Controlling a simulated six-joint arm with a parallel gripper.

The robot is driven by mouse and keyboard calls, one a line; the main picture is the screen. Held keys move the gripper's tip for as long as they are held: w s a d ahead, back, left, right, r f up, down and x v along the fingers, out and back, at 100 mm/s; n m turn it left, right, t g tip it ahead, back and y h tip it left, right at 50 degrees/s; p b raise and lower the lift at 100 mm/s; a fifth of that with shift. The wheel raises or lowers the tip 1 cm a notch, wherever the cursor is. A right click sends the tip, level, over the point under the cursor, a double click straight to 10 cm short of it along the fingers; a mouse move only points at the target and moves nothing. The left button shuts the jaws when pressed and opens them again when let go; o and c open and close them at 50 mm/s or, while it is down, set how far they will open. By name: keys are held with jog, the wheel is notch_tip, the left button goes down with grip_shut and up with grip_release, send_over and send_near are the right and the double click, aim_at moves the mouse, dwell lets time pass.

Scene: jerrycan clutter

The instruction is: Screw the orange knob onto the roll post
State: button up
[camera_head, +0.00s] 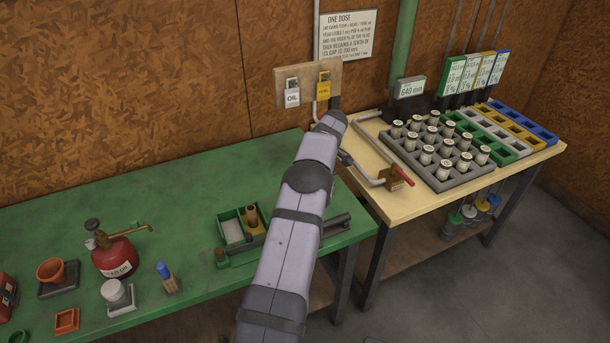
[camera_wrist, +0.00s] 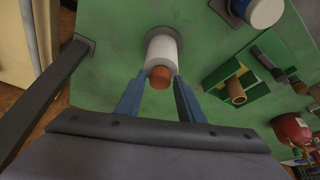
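The white roll (camera_wrist: 162,50) stands on a dark round base on the green bench in the wrist view, seen from above. The orange knob (camera_wrist: 160,77) is at its top end, over the post, which is hidden. I cannot tell whether its thread is engaged. My gripper (camera_wrist: 161,80) has its two blue fingers on either side of the knob, with narrow gaps showing, so it looks open around it. In the head view my arm hides the gripper, roll and knob.
The green divided tray (camera_head: 226,228), red oil can (camera_head: 117,258) and white jar (camera_head: 115,294) stand on the green bench (camera_head: 180,205).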

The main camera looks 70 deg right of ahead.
jog(key=c, duration=0.7)
jog(key=shift+c, duration=0.2)
jog(key=shift+a+m+b, duration=0.1)
jog(key=shift+m+b, duration=0.5)
jog(key=shift+w+a+m+g+h+b, duration=0.1)
jog(key=shift+m+g+h+b, duration=0.3)
jog(key=shift+m+h, duration=0.55)
jog(key=shift+m, duration=0.95)
